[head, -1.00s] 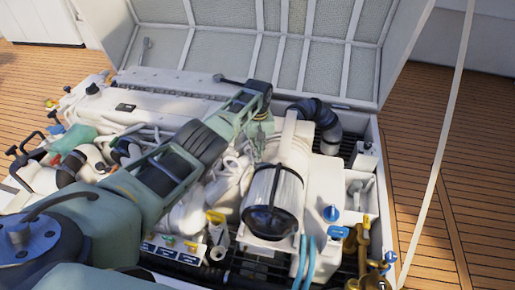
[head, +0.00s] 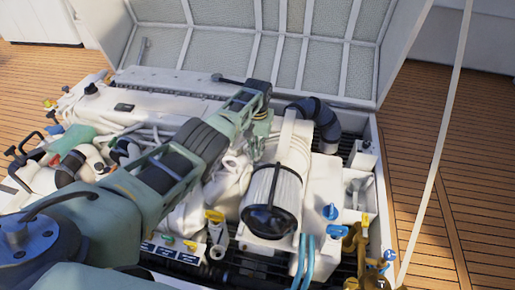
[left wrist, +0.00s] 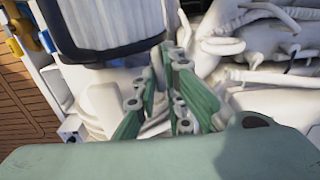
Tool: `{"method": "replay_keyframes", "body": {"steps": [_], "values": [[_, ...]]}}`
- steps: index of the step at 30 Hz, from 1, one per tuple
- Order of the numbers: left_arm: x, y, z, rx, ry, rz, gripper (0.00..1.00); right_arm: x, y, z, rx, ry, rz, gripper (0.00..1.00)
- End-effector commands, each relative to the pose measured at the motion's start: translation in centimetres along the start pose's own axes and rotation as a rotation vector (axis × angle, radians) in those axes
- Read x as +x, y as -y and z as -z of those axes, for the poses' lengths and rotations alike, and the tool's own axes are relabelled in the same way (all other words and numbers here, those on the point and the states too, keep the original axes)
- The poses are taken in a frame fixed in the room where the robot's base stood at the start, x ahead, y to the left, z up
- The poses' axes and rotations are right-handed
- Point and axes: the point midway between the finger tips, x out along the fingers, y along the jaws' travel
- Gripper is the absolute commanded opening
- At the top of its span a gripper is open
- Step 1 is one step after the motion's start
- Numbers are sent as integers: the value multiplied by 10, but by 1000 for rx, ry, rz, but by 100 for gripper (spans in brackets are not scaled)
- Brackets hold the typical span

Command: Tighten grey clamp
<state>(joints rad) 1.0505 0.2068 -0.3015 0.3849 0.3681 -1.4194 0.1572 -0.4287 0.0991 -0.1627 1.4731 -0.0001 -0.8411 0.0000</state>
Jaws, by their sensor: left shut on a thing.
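My left arm reaches in from the left over the engine in the head view. Its green gripper (head: 260,132) is beside the upper left side of the white ribbed canister (head: 277,188). In the left wrist view the green fingers (left wrist: 163,98) are close together, below the canister's dark band (left wrist: 108,52) and next to white pipes. The gripper is shut on a small part that its fingers mostly hide. By its place this is likely the grey clamp, but I cannot make out the clamp's outline. My right gripper is not in view.
The raised hatch lid (head: 250,45) stands behind the engine. A black hose (head: 315,117) bends close to the right of the gripper. Blue valve handles (head: 331,212) and brass fittings (head: 358,250) are at the front right. Wooden deck (head: 450,180) lies clear at the right.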

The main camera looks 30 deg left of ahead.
Motion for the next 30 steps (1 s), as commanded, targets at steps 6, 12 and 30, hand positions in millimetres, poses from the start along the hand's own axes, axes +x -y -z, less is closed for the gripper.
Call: {"method": "replay_keyframes", "body": {"steps": [6, 12, 30], "values": [[0, -1, 0, 5, 1, 0, 0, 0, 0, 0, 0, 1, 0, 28], [0, -1, 0, 4, 1, 0, 21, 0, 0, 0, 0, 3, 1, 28], [-12, 0, 1, 1, -3, -1, 28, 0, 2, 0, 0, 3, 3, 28]]}}
